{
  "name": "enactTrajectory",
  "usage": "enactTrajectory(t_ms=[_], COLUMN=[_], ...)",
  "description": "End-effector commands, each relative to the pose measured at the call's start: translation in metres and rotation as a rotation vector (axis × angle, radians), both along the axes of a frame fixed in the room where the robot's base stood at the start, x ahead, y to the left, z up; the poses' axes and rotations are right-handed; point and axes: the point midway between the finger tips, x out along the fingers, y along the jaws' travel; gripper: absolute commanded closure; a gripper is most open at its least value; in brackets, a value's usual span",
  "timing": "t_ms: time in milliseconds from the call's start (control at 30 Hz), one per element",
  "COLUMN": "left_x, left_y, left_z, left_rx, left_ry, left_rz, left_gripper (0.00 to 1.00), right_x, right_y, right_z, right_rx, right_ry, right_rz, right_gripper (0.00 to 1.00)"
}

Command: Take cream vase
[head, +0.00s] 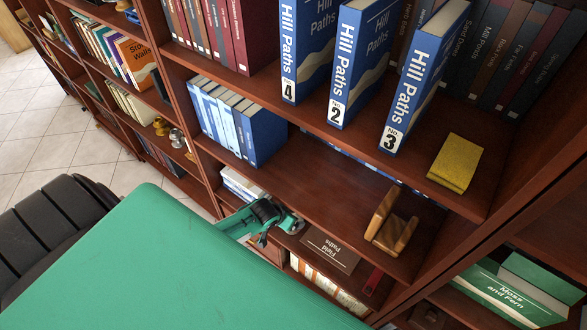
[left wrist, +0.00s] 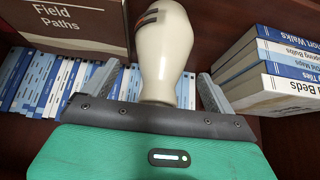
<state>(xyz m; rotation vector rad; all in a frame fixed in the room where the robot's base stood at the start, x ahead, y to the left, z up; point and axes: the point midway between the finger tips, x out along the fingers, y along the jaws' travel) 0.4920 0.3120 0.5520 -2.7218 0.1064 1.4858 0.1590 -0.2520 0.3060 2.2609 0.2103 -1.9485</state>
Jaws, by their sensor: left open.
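The cream vase (left wrist: 166,55) is in the left wrist view, smooth and pale with a dark and red mark near its top. Its lower end is hidden behind the body of my left gripper (left wrist: 157,70). The two fingers are open, one on each side of the vase, with a visible gap on both sides. In the head view my left gripper (head: 275,218) reaches in at a lower shelf of the bookcase; I cannot make out the vase there. My right gripper is not in view.
A brown "Field Paths" book (left wrist: 75,22) stands left of the vase, with a row of blue and white books (left wrist: 40,80) near it. Stacked books (left wrist: 265,72) lie to the right. In the head view a wooden bookend (head: 392,225) and a yellow block (head: 455,163) sit on shelves.

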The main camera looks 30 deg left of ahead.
Motion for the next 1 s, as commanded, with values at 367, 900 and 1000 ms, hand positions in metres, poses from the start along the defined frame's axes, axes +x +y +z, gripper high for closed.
enactTrajectory(t_ms=[367,900,1000], left_x=[0.019,0.019,0.019], left_y=[0.0,0.0,0.0], left_z=[-0.029,-0.028,-0.028], left_rx=[0.0,-0.001,0.0], left_ry=[0.001,-0.001,-0.001], left_rz=[0.001,0.001,0.0], left_gripper=[0.1,0.76,0.76], right_x=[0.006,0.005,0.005], right_y=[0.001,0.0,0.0], right_z=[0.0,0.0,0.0], right_rx=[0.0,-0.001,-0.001], right_ry=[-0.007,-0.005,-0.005], right_rz=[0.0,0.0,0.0], right_gripper=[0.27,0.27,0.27])
